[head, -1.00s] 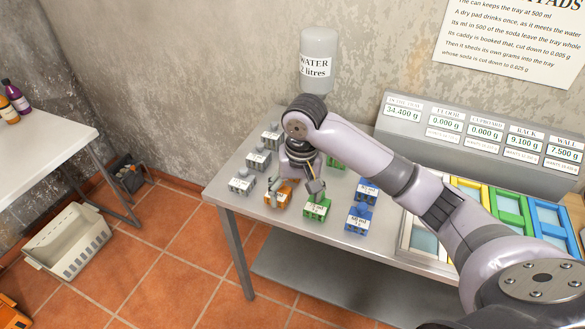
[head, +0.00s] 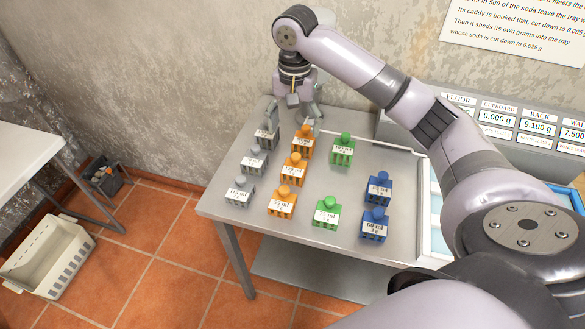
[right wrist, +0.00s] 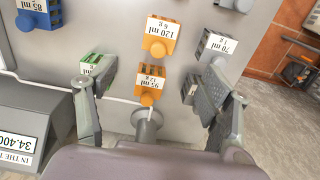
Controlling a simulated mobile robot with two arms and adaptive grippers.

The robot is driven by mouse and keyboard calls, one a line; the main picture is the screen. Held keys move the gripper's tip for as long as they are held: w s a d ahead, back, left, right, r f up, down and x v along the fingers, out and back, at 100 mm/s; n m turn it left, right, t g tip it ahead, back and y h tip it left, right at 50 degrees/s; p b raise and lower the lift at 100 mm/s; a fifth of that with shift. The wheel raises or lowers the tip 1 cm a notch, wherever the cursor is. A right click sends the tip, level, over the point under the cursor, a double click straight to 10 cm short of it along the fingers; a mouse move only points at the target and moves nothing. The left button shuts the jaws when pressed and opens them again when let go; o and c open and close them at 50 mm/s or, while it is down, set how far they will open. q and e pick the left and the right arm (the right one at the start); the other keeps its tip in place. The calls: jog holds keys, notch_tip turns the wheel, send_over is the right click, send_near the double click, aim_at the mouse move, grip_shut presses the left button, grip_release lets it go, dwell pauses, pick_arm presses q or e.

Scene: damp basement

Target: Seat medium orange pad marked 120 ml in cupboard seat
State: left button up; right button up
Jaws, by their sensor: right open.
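The orange pad marked 120 ml (head: 293,168) stands on the metal table, in the middle of a row of three orange pads. It also shows in the right wrist view (right wrist: 160,37), reading 120 ml, 6 g. My right gripper (head: 296,108) is open and empty above the back of the table, beyond the rear orange pad (head: 302,141). In the right wrist view its fingers spread either side of that pad (right wrist: 149,82), marked 95 ml, without holding it. The cupboard seat cannot be made out; my right arm covers much of the seat area. My left gripper is out of view.
Grey pads (head: 254,160) stand left of the orange row. Green pads (head: 341,150) and blue pads (head: 375,224) stand to the right. A display panel (head: 495,113) reads 0.000 g under CUPBOARD. A blue-framed seat (head: 570,199) shows at the right edge.

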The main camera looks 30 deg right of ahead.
aim_at(296, 158)
notch_tip(296, 158, down, 6)
jog(key=shift+w+r+p, duration=0.15)
jog(key=shift+r+p, duration=0.05)
jog(key=shift+p, duration=0.15)
notch_tip(296, 158, down, 2)
jog(key=shift+w+f, duration=0.1)
jog(key=shift+d+f+p, duration=0.1)
jog(key=shift+f+p, duration=0.2)
jog(key=f, duration=0.2)
jog(key=f+p, duration=0.1)
jog(key=shift+d+f, duration=0.25)
jog(key=shift+f, duration=0.45)
jog(key=shift+w, duration=0.1)
jog(key=c, duration=0.7)
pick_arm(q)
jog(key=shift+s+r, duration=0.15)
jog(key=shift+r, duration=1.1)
pick_arm(e)
jog(key=shift+s+a+f, duration=0.1)
jog(key=shift+s, duration=0.1)
grip_shut()
